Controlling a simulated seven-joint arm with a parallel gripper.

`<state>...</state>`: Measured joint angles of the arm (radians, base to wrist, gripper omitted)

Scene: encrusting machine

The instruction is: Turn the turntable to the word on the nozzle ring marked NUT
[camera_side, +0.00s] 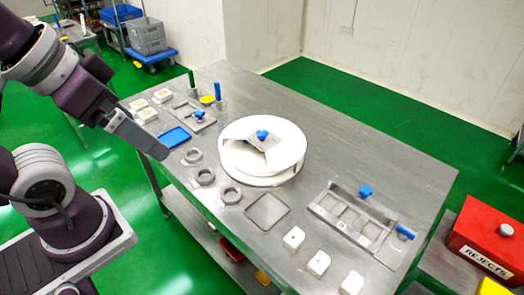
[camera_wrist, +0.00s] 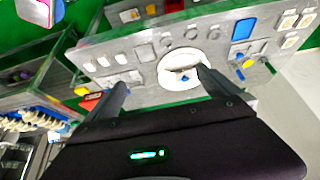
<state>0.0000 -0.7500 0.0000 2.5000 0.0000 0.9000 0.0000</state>
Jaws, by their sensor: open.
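The turntable (camera_side: 291,142) is a round white disc near the middle of the steel table, with a grey plate and a blue knob (camera_side: 262,134) on top. It also shows in the wrist view (camera_wrist: 183,59), partly behind a finger. Three grey nozzle rings lie left of it in the side view: a rear ring (camera_side: 193,156), a middle ring (camera_side: 205,177) and a front ring (camera_side: 231,195). I cannot read any word on the rings or turntable. My gripper (camera_side: 158,150) is left of the turntable, above the table's left edge. Its fingers (camera_wrist: 160,88) are apart and empty.
A blue tray (camera_side: 175,137), a grey tray (camera_side: 267,211) and a framed fixture (camera_side: 352,221) with blue knobs surround the turntable. White blocks (camera_side: 318,263) stand at the front edge. A red REJECTS bin (camera_side: 488,239) is at right. The table's back right is clear.

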